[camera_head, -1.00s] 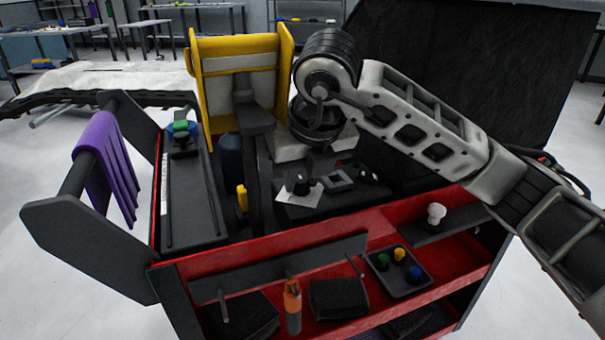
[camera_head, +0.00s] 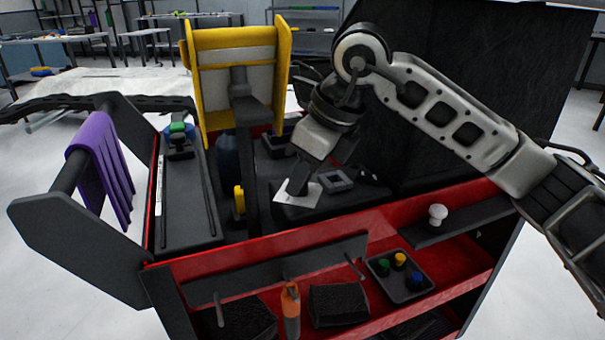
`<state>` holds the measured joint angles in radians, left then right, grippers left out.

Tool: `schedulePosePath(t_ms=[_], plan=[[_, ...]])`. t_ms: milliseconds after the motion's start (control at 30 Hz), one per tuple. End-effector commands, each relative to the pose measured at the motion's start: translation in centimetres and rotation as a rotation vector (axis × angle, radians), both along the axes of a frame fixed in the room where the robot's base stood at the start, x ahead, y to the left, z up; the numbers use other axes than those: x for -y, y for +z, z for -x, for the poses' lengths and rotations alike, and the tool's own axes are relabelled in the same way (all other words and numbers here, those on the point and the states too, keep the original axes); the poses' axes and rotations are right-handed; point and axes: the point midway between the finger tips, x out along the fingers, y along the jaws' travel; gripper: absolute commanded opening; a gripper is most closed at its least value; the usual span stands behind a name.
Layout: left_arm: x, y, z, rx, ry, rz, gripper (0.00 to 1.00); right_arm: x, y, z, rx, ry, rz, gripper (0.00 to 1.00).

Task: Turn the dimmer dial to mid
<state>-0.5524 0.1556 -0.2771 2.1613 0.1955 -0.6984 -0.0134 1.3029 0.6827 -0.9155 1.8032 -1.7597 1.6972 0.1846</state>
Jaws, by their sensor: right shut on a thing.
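The white plate (camera_head: 310,196) of the dimmer lies on the dark inner shelf of the red and black cart, near its middle. My right gripper (camera_head: 296,188) reaches down onto this plate from the upper right, tilted to the lower left. It is shut on the dimmer dial, a small black knob that the fingers now hide. The dial's pointing direction cannot be seen. My left gripper is not in view.
A grey square device (camera_head: 336,181) lies just right of the plate. A yellow rack (camera_head: 284,80) stands behind. A white knob (camera_head: 437,214) and a tray of coloured pegs (camera_head: 385,286) sit at the front right. Purple cloth (camera_head: 97,165) hangs left.

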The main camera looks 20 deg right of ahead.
Motion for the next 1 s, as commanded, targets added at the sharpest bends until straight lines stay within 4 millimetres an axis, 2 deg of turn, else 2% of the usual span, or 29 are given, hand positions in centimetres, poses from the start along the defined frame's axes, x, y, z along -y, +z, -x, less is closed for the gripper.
schedulePosePath(t_ms=[400,1000], plan=[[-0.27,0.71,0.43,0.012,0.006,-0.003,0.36,0.12,0.16,-0.17,0.003,0.24,0.0,0.01],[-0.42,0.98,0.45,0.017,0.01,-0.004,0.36,0.12,0.11,-0.19,0.003,0.296,0.001,0.01]])
